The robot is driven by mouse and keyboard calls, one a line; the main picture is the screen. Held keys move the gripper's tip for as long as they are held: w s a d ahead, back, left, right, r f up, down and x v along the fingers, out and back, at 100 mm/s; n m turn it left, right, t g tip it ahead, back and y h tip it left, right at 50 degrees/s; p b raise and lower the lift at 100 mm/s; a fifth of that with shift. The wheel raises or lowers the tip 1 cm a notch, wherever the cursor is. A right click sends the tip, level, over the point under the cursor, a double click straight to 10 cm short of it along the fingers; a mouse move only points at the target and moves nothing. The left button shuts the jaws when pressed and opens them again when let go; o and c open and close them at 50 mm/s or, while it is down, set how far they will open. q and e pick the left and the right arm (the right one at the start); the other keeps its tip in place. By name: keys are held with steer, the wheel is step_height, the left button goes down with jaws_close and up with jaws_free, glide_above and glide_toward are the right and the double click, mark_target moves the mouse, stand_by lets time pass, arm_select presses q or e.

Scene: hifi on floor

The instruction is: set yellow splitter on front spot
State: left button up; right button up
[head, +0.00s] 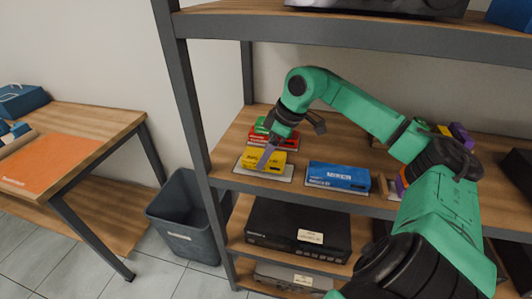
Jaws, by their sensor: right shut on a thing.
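The yellow splitter (276,158) is a small yellow box at the front left of the middle shelf. It sits on or just above a pale pad (283,178); I cannot tell whether it touches. My right gripper (267,158) reaches down from above and is shut on the yellow splitter, with a purple-grey finger across its near side. Part of the splitter is hidden by the gripper. My left gripper is not in view.
A blue box (338,176) stands on another pad to the right. Red (286,143) and green (261,125) boxes are behind the splitter. A black hi-fi unit (297,230) is on the shelf below. A grey bin (185,220) and a wooden table (105,125) stand left.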

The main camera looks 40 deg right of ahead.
steer(key=shift+w+r+p, duration=0.1)
steer(key=shift+p, duration=0.2)
stand_by(0.4)
steer(key=shift+f+b, duration=0.55)
steer(key=shift+f, duration=0.1)
stand_by(0.4)
steer(key=o, duration=1.6)
steer(key=shift+c, duration=0.2)
steer(key=shift+d+r+b, duration=0.2)
steer(key=shift+r+b, duration=0.1)
steer(key=shift+r, duration=0.1)
steer(key=b+v, duration=0.1)
steer(key=v, duration=0.6)
steer(key=shift+a+f, duration=0.1)
steer(key=shift+a, duration=0.05)
steer(key=shift+f, duration=0.1)
